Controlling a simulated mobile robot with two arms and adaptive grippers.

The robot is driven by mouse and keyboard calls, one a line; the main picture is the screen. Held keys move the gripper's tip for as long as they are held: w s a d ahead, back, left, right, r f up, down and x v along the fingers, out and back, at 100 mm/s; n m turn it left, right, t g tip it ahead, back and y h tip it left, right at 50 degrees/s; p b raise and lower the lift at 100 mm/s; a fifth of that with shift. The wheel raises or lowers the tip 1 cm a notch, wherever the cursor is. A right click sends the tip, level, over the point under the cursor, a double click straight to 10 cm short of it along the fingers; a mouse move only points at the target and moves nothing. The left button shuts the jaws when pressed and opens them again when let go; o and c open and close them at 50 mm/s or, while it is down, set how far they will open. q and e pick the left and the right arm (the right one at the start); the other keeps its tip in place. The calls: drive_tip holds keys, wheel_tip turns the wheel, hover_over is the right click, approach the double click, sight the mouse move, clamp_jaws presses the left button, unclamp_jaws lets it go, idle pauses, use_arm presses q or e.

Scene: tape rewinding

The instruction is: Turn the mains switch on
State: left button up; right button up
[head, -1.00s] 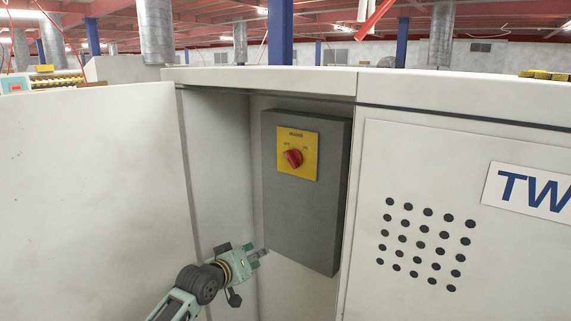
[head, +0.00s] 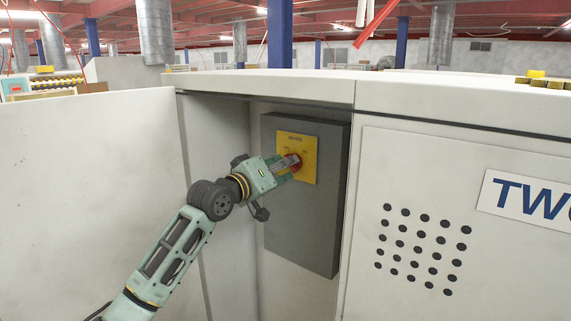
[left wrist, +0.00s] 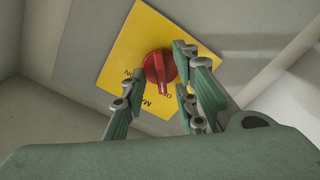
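The mains switch is a red rotary knob (head: 294,161) on a yellow plate (head: 311,158), fixed to a grey box (head: 300,230) inside the recess. In the left wrist view the red knob (left wrist: 160,68) shows its pointer ridge, and the yellow plate (left wrist: 125,57) has partly hidden lettering. My left gripper (head: 288,166) is at the knob and covers part of it and the plate. In the left wrist view its fingers (left wrist: 160,85) are apart, one on each side of the knob. I cannot tell whether they touch it. My right gripper is not in view.
A pale panel (head: 90,200) stands left of the recess. A white cabinet front with a perforated patch (head: 422,250) and a lettered sign (head: 530,197) stands to the right. The recess below the grey box is clear.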

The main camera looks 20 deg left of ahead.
use_arm(q)
drive_tip(key=shift+w, duration=0.25)
clamp_jaws()
idle(0.3)
